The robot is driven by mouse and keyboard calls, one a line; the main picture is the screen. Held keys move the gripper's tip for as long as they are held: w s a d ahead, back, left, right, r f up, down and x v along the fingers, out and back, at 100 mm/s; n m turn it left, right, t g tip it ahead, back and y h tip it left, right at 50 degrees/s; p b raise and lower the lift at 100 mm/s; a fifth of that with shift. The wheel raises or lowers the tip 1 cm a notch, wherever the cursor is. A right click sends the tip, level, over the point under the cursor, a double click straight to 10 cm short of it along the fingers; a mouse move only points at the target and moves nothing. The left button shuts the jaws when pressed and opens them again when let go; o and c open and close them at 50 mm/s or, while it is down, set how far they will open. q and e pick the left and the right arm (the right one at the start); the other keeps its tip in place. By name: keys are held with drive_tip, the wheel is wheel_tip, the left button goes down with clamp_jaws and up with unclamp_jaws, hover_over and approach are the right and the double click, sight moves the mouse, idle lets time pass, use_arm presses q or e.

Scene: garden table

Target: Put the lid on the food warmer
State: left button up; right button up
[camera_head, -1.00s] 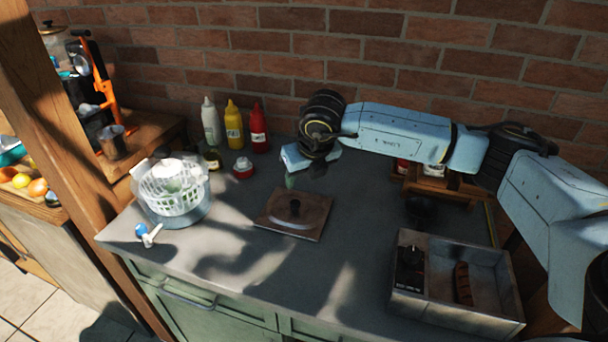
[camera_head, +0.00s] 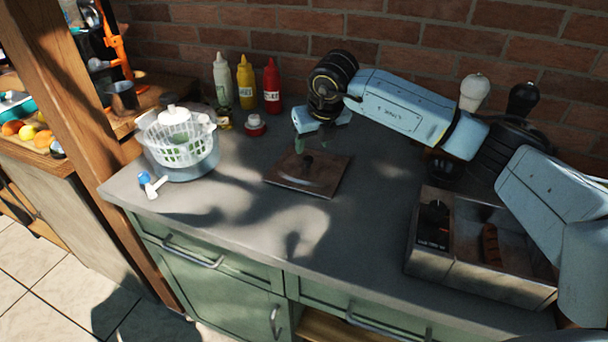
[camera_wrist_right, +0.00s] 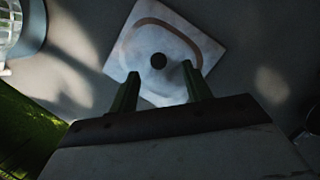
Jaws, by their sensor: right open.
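The lid (camera_head: 290,181), a flat square brown plate with a dark knob (camera_head: 308,161), lies on the grey counter in the middle. It also shows in the right wrist view (camera_wrist_right: 188,42), where its knob (camera_wrist_right: 158,61) appears just beyond and between the fingertips. My right gripper (camera_head: 312,140) is open and empty above the lid's back part; its two green fingers (camera_wrist_right: 157,80) are spread. The food warmer (camera_head: 450,268), a metal box with a dark control panel at left and a sausage-like item (camera_head: 491,244) inside, stands uncovered at the right. My left gripper is not in view.
A salad spinner (camera_head: 190,165) with a white basket stands at left, with a small blue-and-white item (camera_head: 150,184) in front. Several sauce bottles (camera_head: 246,84) line the brick wall. The counter (camera_head: 340,235) between lid and warmer is clear.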

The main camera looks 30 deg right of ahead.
sight(310, 158)
drive_tip(key=shift+f, duration=0.2)
drive_tip(key=shift+f+b, duration=0.3)
drive_tip(key=b+x, duration=0.2)
drive_tip(key=x, duration=0.2)
drive_tip(key=shift+f+b, duration=0.3)
drive_tip(key=shift+w+d, duration=0.1)
drive_tip(key=shift+d, duration=0.05)
drive_tip(key=shift+r, duration=0.1)
drive_tip(key=shift+c, duration=0.4)
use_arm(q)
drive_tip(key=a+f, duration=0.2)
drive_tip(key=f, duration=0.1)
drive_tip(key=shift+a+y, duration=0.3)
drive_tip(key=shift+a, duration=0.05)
use_arm(e)
clamp_jaws()
